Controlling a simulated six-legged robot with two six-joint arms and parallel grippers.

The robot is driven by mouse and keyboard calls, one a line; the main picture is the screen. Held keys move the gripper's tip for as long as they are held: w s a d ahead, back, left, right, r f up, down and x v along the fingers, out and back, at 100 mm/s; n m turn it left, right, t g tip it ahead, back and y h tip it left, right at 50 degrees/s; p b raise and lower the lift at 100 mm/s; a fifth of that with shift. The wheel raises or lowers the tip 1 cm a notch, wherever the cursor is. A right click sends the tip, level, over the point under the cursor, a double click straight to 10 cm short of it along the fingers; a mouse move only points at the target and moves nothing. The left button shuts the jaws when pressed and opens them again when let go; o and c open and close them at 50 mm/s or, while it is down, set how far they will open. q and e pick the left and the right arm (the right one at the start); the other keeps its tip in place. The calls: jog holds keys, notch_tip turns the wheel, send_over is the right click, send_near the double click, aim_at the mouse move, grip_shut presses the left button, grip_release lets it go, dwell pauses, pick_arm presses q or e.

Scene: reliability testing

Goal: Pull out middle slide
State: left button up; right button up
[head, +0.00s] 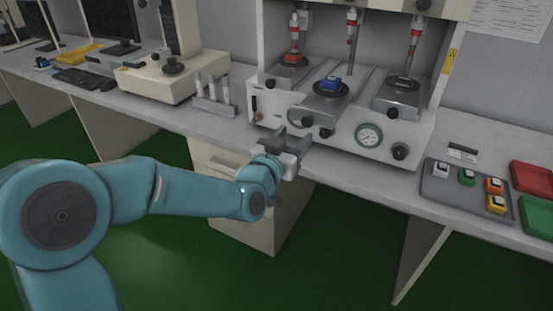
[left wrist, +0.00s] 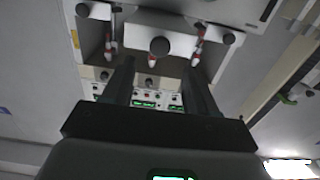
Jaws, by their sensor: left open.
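The middle slide (head: 318,107) is a grey metal tray on the test machine, with a black round plate and a blue switch block (head: 331,83) on it. It reaches further forward than the slides on either side. Black knobs show at its front. My left gripper (head: 292,138) is open and empty, just in front of and below the slide's front end, at the bench edge. Whether it touches the slide I cannot tell. In the left wrist view the two dark fingers (left wrist: 158,68) stand apart, with a black knob (left wrist: 160,46) on a pale block showing between their tips.
The left slide (head: 289,75) and right slide (head: 397,95) flank the middle one under red-tipped plungers. A pressure gauge (head: 369,136) is on the machine front. A grey tray (head: 468,205) of coloured switches lies right. A post rack (head: 214,100) stands left.

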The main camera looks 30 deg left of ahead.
pick_arm(q)
jog(key=s, duration=0.9)
jog(key=shift+s+a+b, duration=0.15)
jog(key=shift+b, duration=0.15)
jog(key=s+d+f+g+h, duration=0.1)
jog(key=s+d+f+g, duration=0.15)
jog(key=f, duration=0.85)
jog(key=s+d+f+g, duration=0.15)
jog(key=f+g, duration=0.25)
jog(key=f, duration=0.8)
jog(key=s+d+f+g+h, duration=0.15)
jog(key=f+g, duration=0.25)
jog(key=f, duration=0.7)
jog(key=s+d+f+n+g, duration=0.1)
jog(key=s+d+f+g, duration=0.15)
jog(key=s+f, duration=0.35)
jog(key=s+d+f+g, duration=0.2)
jog(key=s+f+g, duration=0.15)
jog(key=s, duration=0.45)
notch_tip(320, 180, up, 12)
jog(key=s+n+g+p, duration=0.1)
jog(key=s+p, duration=0.1)
jog(key=p, duration=1)
jog(key=shift+d+h+p, duration=0.15)
jog(key=shift+h+p, duration=0.2)
jog(key=shift+h, duration=0.1)
